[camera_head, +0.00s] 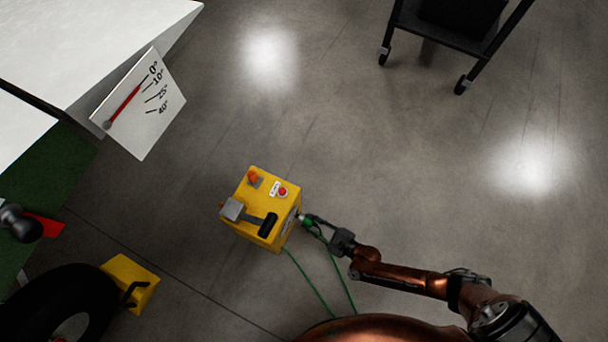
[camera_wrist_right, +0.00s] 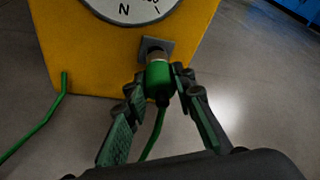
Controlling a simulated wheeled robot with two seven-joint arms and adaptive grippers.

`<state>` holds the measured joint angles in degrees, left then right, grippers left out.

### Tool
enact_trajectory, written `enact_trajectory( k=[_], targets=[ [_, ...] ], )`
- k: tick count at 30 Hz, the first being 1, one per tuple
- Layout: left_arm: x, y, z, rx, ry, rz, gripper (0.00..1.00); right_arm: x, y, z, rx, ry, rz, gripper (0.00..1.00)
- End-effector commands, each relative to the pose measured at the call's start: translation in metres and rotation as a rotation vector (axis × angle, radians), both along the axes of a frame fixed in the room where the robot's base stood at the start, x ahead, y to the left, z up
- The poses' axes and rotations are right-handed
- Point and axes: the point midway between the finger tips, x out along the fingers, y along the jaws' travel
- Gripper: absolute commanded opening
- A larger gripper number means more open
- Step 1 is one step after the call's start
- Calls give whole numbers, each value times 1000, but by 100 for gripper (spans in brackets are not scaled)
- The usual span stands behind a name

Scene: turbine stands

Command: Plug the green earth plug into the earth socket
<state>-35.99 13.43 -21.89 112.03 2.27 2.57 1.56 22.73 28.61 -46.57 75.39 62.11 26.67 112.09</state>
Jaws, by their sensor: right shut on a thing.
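The green earth plug (camera_wrist_right: 160,81) is between the fingers of my right gripper (camera_wrist_right: 162,88), which is shut on it. The plug's metal tip meets the grey square earth socket (camera_wrist_right: 157,47) on the side of the yellow box (camera_wrist_right: 83,50). How deep the tip sits in the socket I cannot tell. In the head view my right gripper (camera_head: 316,223) reaches the box (camera_head: 261,209) from the right, with the green plug (camera_head: 305,220) against its side. A green cable (camera_wrist_right: 152,138) hangs from the plug. My left gripper is not clearly in view.
A second green cable (camera_wrist_right: 38,131) leaves the box. The box top has an orange lamp (camera_head: 254,177), a red button (camera_head: 282,191) and a black handle (camera_head: 268,225). A black wheel (camera_head: 45,305), a yellow chock (camera_head: 130,282) and an angle board (camera_head: 139,104) are left.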

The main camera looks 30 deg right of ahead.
Motion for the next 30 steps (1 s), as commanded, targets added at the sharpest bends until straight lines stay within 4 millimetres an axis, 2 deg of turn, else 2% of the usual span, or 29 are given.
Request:
enact_trajectory(
  k=[20, 30],
  targets=[
    [0, 0, 0, 0, 0, 0, 40, -22, -17, 0, 1, -1, 1, 0],
    [0, 0, 0, 0, 2, -2, 40, -23, -18, 3, 1, -2, -1, 0]
  ],
)
